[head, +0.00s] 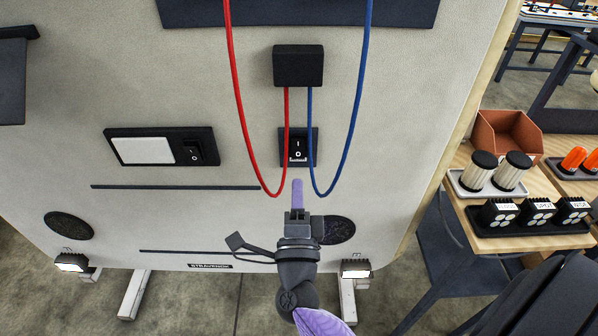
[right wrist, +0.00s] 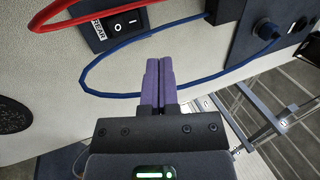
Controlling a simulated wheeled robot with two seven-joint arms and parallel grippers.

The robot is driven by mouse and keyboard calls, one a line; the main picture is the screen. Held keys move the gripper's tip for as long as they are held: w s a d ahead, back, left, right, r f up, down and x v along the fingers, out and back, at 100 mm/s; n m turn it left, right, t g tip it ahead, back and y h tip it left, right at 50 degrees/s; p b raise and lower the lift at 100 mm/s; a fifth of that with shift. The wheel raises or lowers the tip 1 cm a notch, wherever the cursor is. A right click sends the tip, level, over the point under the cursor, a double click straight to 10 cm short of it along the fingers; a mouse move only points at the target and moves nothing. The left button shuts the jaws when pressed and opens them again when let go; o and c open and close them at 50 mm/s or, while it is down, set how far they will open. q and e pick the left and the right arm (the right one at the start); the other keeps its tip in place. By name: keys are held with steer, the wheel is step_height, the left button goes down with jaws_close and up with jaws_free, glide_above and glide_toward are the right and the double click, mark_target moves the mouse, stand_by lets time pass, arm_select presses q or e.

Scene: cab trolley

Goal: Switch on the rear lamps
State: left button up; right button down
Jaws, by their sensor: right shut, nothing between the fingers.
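The black rocker switch (head: 298,148) marked I and O sits on the pale panel, between a red and a blue cable. In the right wrist view the switch (right wrist: 126,24) has a REAR label beside it. My right gripper (head: 297,183) is shut and empty, with purple fingers pointing up just below the switch. In the right wrist view its fingers (right wrist: 158,62) are together, apart from the switch. Two small lamps hang at the panel's lower edge, the left lamp (head: 71,262) and the right lamp (head: 355,268). Their faces look white. My left gripper is not in view.
The red cable (head: 236,85) and blue cable (head: 357,85) loop down on either side of the switch from a black box (head: 298,66). Another switch (head: 193,153) sits beside a white plate at left. A wooden table (head: 535,240) with trays of lamps stands at right.

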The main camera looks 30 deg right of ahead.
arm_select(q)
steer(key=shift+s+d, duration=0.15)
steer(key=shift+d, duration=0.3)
arm_select(e)
steer(key=s+a, duration=0.1)
steer(key=s, duration=0.2)
steer(key=shift+s+a+r, duration=0.1)
steer(key=shift+a, duration=0.3)
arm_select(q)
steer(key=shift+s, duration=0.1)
